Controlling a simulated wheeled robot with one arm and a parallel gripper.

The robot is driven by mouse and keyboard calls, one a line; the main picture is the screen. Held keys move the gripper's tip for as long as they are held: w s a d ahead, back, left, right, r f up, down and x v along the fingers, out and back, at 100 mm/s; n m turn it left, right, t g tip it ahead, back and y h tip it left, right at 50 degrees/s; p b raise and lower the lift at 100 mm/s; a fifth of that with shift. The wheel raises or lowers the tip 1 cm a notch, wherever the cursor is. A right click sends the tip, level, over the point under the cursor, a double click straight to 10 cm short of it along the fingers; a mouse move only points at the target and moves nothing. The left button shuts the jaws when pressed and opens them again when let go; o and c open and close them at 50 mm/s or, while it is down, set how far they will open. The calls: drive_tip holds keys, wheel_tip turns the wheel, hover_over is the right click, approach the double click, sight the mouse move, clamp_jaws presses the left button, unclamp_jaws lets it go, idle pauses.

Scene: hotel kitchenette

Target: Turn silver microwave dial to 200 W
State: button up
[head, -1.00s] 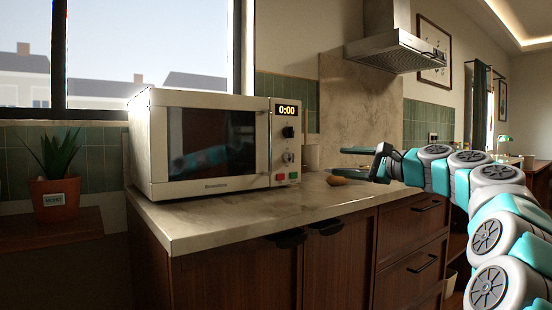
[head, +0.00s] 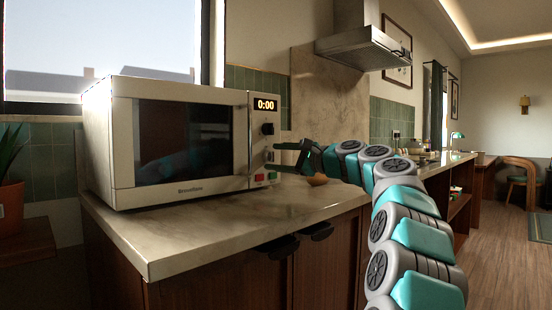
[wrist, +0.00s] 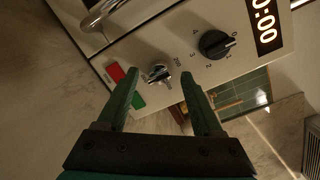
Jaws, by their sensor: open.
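The silver dial (wrist: 159,73) is on the cream microwave's (head: 104,150) control panel; its pointer setting is too small to read. In the head view, the silver dial (head: 269,155) is partly hidden by my gripper. My gripper (head: 279,157) is open in front of the panel. In the wrist view, my gripper's (wrist: 159,82) two green fingers appear on either side of the silver dial. I cannot tell whether they touch it. A black dial (wrist: 216,44) with numbers around it sits above the silver one.
The display (head: 265,104) reads 0:00. A red button (wrist: 115,72) and a green button (wrist: 137,100) lie close to the left finger. The metal door handle (wrist: 101,14) is nearby.

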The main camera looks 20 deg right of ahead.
drive_tip(key=shift+w+a, duration=0.1)
drive_tip(key=shift+w, duration=0.2)
clamp_jaws()
idle(0.4)
